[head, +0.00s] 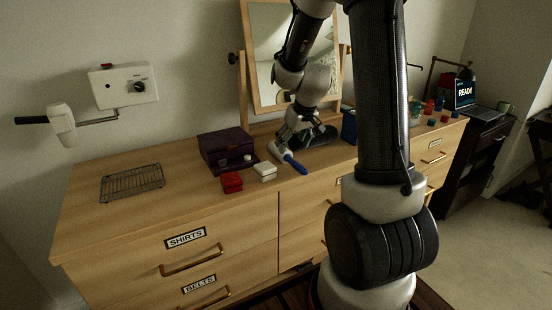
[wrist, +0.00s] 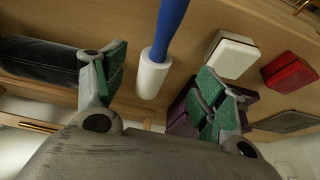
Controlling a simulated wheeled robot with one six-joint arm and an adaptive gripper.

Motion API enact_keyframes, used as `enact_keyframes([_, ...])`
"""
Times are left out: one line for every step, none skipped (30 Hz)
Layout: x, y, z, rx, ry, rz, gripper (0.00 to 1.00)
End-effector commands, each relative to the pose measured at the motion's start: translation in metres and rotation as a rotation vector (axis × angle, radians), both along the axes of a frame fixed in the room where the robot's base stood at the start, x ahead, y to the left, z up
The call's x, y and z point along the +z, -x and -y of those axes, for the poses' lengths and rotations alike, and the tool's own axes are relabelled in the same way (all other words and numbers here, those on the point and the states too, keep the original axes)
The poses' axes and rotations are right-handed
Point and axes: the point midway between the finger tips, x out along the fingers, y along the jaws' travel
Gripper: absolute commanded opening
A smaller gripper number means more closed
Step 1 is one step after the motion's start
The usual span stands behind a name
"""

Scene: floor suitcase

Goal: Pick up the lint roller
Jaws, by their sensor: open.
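The lint roller lies on the wooden dresser top, with a blue handle (head: 295,164) and a white roller head (head: 276,150). In the wrist view its blue handle (wrist: 172,28) runs up out of the picture and its white head (wrist: 152,76) points toward my gripper. My gripper (head: 285,146) is over the white head end in the head view. In the wrist view my gripper (wrist: 162,82) is open, with its green-padded fingers apart on either side of the white head. Nothing is held. The exact height above the roller is hard to tell.
A purple box (head: 227,150), a white box (head: 265,171) and a red box (head: 231,183) are left of the roller. A dark rounded object (wrist: 38,62) lies close to one finger. A mirror (head: 268,45) stands behind. A wire rack (head: 132,183) lies far left.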

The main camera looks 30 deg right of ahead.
Motion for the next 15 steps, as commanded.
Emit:
enact_keyframes([-0.003,-0.002,0.0,0.009,0.005,0.001,0.71])
enact_keyframes([-0.006,-0.003,0.0,0.012,0.005,-0.001,0.71])
enact_keyframes([-0.011,-0.005,0.0,0.013,0.005,-0.003,0.71])
enact_keyframes([-0.014,-0.006,0.0,0.013,0.005,-0.002,0.71])
enact_keyframes([-0.018,-0.008,0.0,0.013,0.005,-0.002,0.71])
enact_keyframes([-0.022,-0.01,0.0,0.012,0.005,-0.002,0.71])
enact_keyframes([-0.025,-0.012,0.0,0.013,0.005,-0.002,0.71])
enact_keyframes([-0.028,-0.014,0.001,0.012,0.005,-0.002,0.71])
enact_keyframes([-0.033,-0.017,0.001,0.012,0.005,-0.003,0.71])
enact_keyframes([-0.037,-0.02,0.002,0.012,0.005,-0.003,0.71])
enact_keyframes([-0.041,-0.023,0.002,0.012,0.005,-0.003,0.71])
enact_keyframes([-0.047,-0.027,0.003,0.012,0.005,-0.003,0.71])
enact_keyframes([-0.051,-0.029,0.003,0.011,0.004,-0.004,0.71])
enact_keyframes([-0.055,-0.031,0.003,0.011,0.004,-0.004,0.71])
enact_keyframes([-0.06,-0.033,0.003,0.011,0.004,-0.003,0.71])
